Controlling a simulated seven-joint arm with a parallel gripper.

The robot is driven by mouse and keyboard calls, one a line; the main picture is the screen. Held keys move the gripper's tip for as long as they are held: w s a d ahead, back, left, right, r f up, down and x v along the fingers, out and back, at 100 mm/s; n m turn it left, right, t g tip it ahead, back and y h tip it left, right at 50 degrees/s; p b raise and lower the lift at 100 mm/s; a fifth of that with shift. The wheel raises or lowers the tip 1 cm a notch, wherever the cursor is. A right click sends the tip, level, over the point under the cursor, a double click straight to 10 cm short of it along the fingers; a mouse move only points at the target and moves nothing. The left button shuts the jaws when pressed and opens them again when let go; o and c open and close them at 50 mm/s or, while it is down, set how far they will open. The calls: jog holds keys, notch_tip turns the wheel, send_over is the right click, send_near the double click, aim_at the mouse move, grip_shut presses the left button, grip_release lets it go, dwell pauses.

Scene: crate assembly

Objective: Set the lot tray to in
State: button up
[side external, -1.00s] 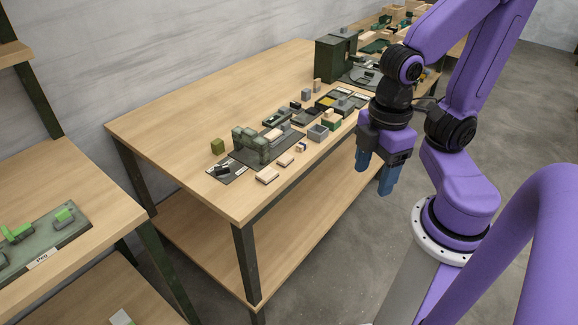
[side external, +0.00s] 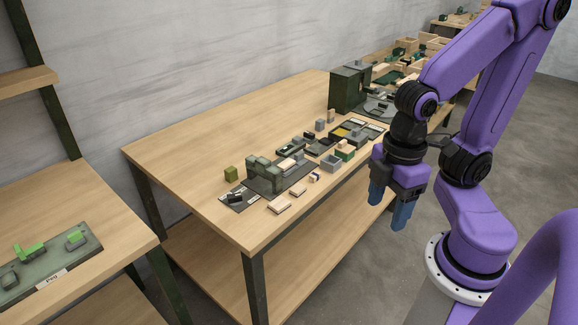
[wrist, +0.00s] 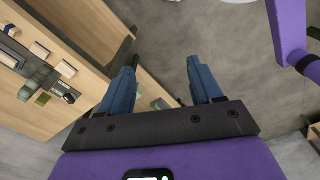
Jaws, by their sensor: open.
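My gripper (side external: 389,206) hangs open and empty in front of the workbench's right front edge, its blue fingers pointing down. In the wrist view my gripper (wrist: 160,68) has its two blue fingers wide apart, with nothing between them. I cannot tell for sure which piece is the lot tray. A small grey open-topped box (side external: 331,164) stands near the bench's front edge, left of my gripper. A dark tray with compartments and a yellow patch (side external: 345,133) lies behind it.
A grey-green fixture (side external: 265,174) stands on the workbench (side external: 190,150), with loose wooden blocks (side external: 279,204) before it. A tall dark green cabinet (side external: 347,89) stands farther back. A labelled green board (side external: 48,268) lies on the left table. The bench's left rear is clear.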

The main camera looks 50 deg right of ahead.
jog(key=c, duration=0.3)
jog(key=shift+w+a, duration=0.1)
jog(key=shift+w, duration=0.1)
jog(key=shift+c, duration=0.4)
jog(key=w+n+t+h, duration=0.1)
jog(key=w+n+h, duration=0.15)
jog(key=w, duration=2.45)
jog(key=n+g+h, duration=0.1)
jog(key=n+h, duration=0.2)
send_over(298, 154)
jog(key=a, duration=0.7)
notch_tip(298, 154, down, 7)
jog(key=shift+y, duration=0.25)
jog(key=x, duration=1.6)
jog(key=shift+s+d+f, duration=0.1)
jog(key=shift+d+f, duration=0.05)
jog(key=shift+f, duration=0.15)
